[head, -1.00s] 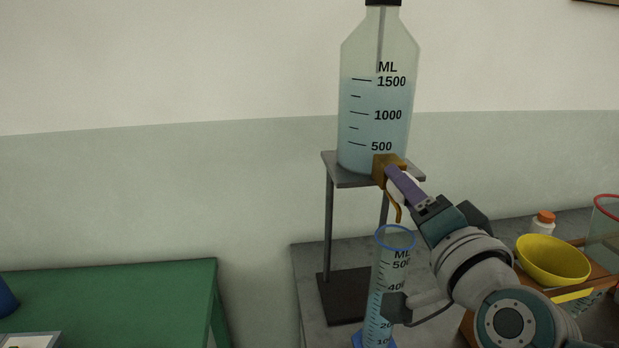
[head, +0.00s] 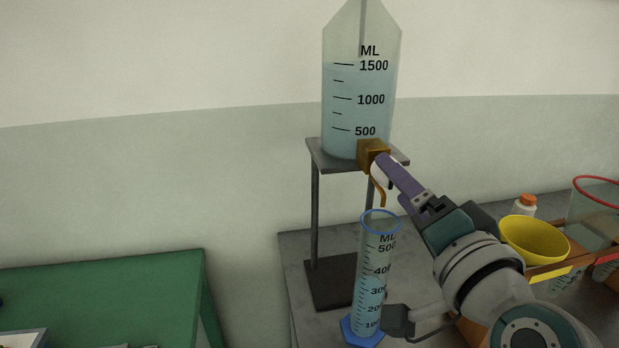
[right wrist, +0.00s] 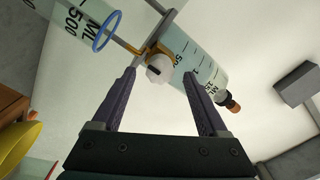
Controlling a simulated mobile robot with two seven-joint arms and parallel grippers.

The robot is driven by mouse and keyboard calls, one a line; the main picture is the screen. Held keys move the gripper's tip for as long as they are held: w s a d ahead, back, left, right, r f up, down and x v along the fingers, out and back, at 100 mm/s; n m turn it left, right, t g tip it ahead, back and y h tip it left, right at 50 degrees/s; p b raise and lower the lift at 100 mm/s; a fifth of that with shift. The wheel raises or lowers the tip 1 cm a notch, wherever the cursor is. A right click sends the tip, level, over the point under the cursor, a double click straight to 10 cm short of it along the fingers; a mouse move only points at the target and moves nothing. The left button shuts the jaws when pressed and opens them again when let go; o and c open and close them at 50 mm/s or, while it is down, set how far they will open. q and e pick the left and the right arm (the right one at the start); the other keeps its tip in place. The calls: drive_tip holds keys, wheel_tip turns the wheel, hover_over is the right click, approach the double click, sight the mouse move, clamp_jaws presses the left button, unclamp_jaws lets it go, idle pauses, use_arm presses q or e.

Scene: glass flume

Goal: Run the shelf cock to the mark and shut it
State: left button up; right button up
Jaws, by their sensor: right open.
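A clear bottle of pale blue liquid (head: 345,100) stands on a small shelf stand (head: 325,160), its level near the 1500 mark. A brass cock (head: 371,150) sits at its base, with a curved spout above the blue-rimmed measuring cylinder (head: 372,275). The cylinder holds bluish liquid; I cannot read its level exactly. My right gripper (head: 385,162) is at the cock. In the right wrist view its purple fingers (right wrist: 160,76) are open, with the cock's white knob (right wrist: 159,68) between the tips, clear of both. My left gripper is out of view.
A yellow bowl (head: 535,241), a white bottle with an orange cap (head: 525,204) and a red-rimmed clear vessel (head: 598,190) are at the right. A green table (head: 110,300) is at the left, with a gap before the grey bench (head: 295,245).

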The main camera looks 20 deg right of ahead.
drive_tip(key=v, duration=0.6)
drive_tip(key=shift+s+b, duration=0.15)
drive_tip(key=shift+b, duration=0.25)
drive_tip(key=shift+a, duration=0.1)
drive_tip(key=s+a+f+n+g+y, duration=0.2)
drive_tip(key=a+f+n+g+y, duration=0.3)
drive_tip(key=a+n, duration=0.4)
drive_tip(key=s+d+f+n+g, duration=0.1)
drive_tip(key=s+f+n+g, duration=0.1)
drive_tip(key=s+n+g, duration=0.3)
drive_tip(key=s+d+f+n+g, duration=0.15)
drive_tip(key=s+g, duration=0.25)
drive_tip(key=s, duration=0.4)
wheel_tip(320, 180, up, 30)
drive_tip(key=p, duration=2.9)
drive_tip(key=shift+s+a+n+h+p, duration=0.2)
drive_tip(key=shift+a+n+h+p, duration=0.1)
drive_tip(key=shift+n+h+p, duration=0.1)
